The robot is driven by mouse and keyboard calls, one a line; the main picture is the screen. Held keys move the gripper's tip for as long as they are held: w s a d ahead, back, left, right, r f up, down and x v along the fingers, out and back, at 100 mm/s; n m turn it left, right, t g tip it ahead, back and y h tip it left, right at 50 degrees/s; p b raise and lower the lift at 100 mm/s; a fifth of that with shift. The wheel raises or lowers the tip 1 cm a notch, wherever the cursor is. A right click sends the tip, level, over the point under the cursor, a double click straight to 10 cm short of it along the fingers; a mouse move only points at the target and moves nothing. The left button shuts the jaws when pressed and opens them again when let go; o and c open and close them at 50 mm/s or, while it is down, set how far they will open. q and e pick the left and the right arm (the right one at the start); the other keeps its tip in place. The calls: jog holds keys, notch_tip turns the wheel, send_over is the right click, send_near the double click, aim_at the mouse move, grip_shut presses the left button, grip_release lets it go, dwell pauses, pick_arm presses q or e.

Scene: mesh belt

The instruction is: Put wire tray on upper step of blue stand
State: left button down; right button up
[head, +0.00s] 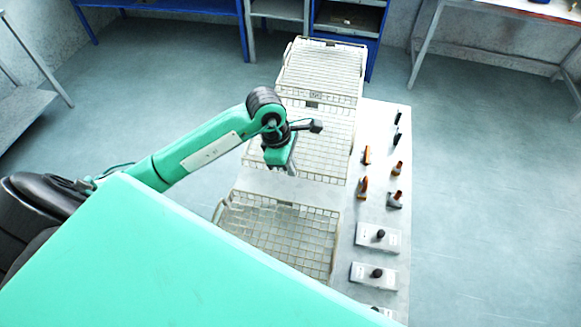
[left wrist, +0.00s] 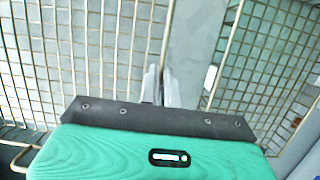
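Three pale wire trays show in the head view, in a row going away from me. The near wire tray (head: 285,240) is empty, the middle wire tray (head: 325,138) lies beyond it, and the far wire tray (head: 322,68) is at the back. My left gripper (head: 292,169) points down above the gap between the near and middle trays. In the left wrist view its fingers (left wrist: 161,84) are close together with nothing visible between them, and wire mesh shows on both sides. A blue-framed stand (head: 374,48) with shelves is behind the far tray. My right gripper is not in view.
A pale panel (head: 377,205) along the trays' right side carries dark and orange knobs and several white boxes (head: 378,237) with black knobs. A blue table (head: 243,28) and a white-legged table (head: 424,48) stand at the back. The floor at right is clear.

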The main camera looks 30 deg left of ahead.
pick_arm(q)
jog(key=shift+f, duration=1.1)
jog(key=c, duration=2)
grip_release()
jog(key=o, duration=0.4)
